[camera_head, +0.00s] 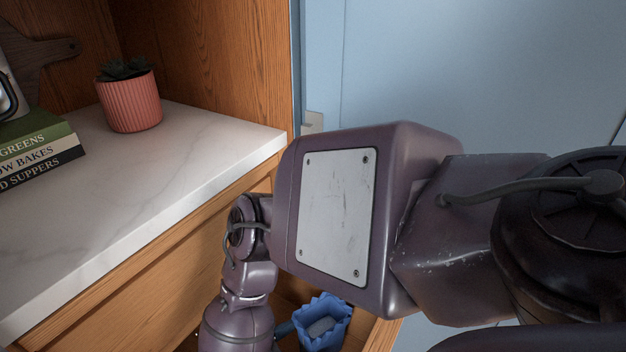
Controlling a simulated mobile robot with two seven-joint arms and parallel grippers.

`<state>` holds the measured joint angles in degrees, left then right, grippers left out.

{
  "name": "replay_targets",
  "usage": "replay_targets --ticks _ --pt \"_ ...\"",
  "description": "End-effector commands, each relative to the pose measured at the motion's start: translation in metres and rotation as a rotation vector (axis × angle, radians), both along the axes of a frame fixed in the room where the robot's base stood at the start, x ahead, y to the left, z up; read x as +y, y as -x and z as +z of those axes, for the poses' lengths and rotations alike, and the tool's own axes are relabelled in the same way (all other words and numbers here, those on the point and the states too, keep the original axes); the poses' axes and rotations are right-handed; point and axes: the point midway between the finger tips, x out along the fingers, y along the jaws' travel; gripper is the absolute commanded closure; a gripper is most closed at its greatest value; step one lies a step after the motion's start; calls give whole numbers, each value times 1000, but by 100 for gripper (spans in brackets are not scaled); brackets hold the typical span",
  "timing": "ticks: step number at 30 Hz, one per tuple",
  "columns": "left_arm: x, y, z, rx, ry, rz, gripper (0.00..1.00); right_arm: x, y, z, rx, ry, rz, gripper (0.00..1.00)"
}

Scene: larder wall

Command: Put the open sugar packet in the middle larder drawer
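A blue open packet (323,328) with a jagged top edge stands at the bottom of the view, its pale contents showing. It looks upright, and its lower part is cut off by the frame. Wooden drawer walls (384,336) show around it, so it appears to be within or just above an open drawer; I cannot tell whether it rests on the floor. My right arm comes in from the right and bends down just left of the packet. Its fingertips are not clearly visible, so I cannot tell whether they grip the packet. My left gripper is out of view.
A white marble counter (190,165) lies at the left above wooden fronts. It carries a pink ribbed plant pot (130,101) and stacked books (40,155). A wooden board (35,55) leans behind. A pale blue panel (480,70) fills the back right.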

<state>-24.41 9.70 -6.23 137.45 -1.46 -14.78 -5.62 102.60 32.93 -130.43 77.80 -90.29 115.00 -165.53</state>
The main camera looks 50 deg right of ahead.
Motion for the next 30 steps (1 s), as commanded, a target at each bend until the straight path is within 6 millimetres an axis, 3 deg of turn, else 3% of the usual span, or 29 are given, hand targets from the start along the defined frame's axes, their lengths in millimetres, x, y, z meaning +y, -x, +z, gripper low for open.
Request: replay_targets --ticks 3,9,30 --pt "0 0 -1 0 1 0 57 16 -5 0 0 0 2 8" --pt "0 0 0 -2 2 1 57 28 -9 0 1 0 0 8" --pt "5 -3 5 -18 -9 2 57 26 -13 5 -18 4 0 8"
